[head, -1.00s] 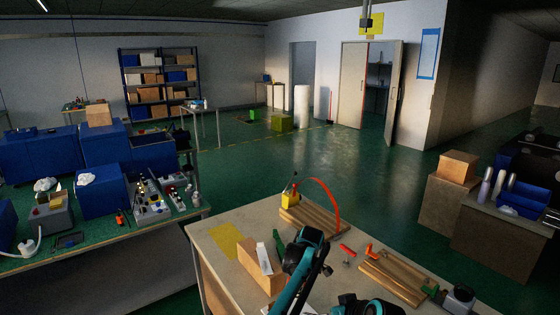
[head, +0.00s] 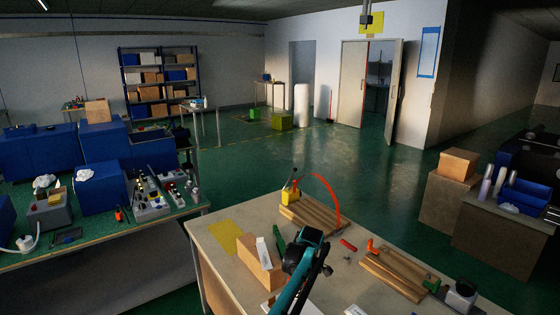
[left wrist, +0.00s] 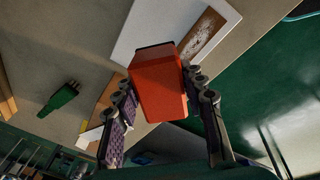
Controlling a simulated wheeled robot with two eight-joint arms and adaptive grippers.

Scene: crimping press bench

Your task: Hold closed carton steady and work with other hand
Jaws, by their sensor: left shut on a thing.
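In the left wrist view my left gripper (left wrist: 163,115) has its two fingers on either side of a red-orange box-like block (left wrist: 158,88) with a dark far edge. It is shut on this block. In the head view a dark and teal arm link of mine rises at the bottom middle, and the gripper and block cannot be made out there. A brown carton (head: 252,262) with a white strip stands on the near bench, left of that arm link. I cannot tell whether it is closed. My right gripper is not in view.
The near bench (head: 222,262) holds a yellow sheet (head: 227,238), wooden slats (head: 310,214) under an orange hoop, a red cylinder (head: 348,245) and a second slatted board (head: 392,277). A green item (left wrist: 62,99) shows in the left wrist view. The bench's front left is clear.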

